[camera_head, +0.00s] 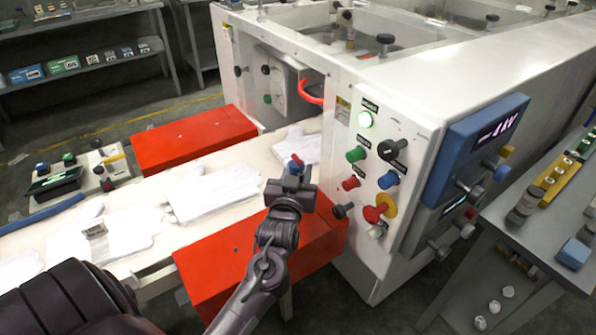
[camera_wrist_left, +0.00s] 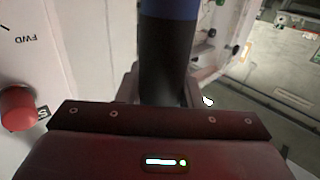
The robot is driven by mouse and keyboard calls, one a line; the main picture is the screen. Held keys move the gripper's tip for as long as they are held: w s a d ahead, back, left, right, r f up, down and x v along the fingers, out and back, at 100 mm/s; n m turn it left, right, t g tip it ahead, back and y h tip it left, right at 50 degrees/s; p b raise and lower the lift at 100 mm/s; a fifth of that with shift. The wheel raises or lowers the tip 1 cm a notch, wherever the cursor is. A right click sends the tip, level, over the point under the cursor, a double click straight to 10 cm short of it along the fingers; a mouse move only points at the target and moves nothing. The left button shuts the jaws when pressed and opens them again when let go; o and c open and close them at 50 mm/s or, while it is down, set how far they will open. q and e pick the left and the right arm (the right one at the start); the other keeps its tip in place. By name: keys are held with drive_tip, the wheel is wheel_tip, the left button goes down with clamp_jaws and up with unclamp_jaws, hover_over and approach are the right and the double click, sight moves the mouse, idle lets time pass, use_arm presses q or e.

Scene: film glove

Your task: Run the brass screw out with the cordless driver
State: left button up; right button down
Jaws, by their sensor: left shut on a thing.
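My left gripper (camera_head: 291,182) is in front of the white machine, over the red guard box and the belt's near edge. It is shut on a dark upright cylinder with a blue upper part, which looks like the cordless driver (camera_wrist_left: 168,55). In the head view only a small blue and red top of the driver (camera_head: 295,164) shows above the jaws. The fingers (camera_wrist_left: 160,92) close on its dark part in the left wrist view. I cannot make out the brass screw in either view. My right gripper is not in view.
The machine's control panel (camera_head: 372,165) has coloured buttons and knobs just right of the gripper. White gloves (camera_head: 212,192) lie on the pale belt. Red boxes (camera_head: 190,140) flank the belt. A grey side table (camera_head: 520,235) stands at right.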

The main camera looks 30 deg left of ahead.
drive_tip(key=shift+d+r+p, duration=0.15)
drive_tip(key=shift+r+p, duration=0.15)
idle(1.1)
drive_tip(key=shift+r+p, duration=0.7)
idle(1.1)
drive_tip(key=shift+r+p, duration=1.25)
drive_tip(key=shift+p, duration=0.05)
idle(3.5)
